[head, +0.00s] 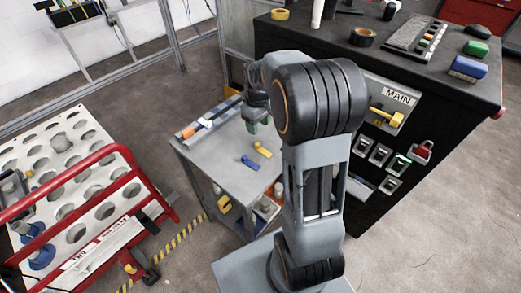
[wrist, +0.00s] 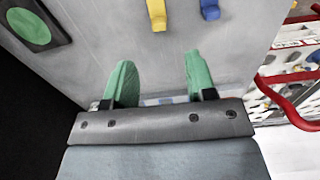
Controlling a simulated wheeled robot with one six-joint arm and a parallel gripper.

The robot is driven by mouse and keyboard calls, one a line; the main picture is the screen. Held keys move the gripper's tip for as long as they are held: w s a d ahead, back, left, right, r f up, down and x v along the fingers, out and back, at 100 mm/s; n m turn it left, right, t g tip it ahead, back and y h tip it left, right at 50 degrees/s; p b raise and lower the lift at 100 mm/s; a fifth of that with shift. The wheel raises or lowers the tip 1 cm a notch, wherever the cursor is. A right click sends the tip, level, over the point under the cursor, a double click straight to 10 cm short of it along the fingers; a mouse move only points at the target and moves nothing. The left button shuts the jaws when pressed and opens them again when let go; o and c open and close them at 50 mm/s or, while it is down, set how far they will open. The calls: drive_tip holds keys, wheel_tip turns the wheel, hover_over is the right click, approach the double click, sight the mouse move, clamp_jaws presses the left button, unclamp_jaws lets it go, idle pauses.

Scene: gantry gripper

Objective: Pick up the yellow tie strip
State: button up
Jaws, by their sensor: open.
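The yellow tie strip (head: 262,149) lies flat on the grey top of a small cart (head: 222,165), near its right side in the head view. In the wrist view the yellow strip (wrist: 157,14) is at the top edge, partly cut off. My gripper (wrist: 160,80) has two green fingers spread wide apart with nothing between them. The strip lies beyond the fingertips, roughly in line with the gap. In the head view my gripper (head: 252,126) is above the cart top, behind the strip, and is partly hidden by my arm.
A blue strip (head: 250,162) lies close beside the yellow one and also shows in the wrist view (wrist: 210,10). Tools (head: 208,120) lie along the cart's left back edge. A black workbench (head: 430,90) stands right, a red-railed rack (head: 110,150) left.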

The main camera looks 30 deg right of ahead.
sight(258, 144)
drive_tip(key=shift+w+d+f, duration=0.1)
drive_tip(key=shift+f, duration=4.65)
drive_tip(key=c, duration=0.8)
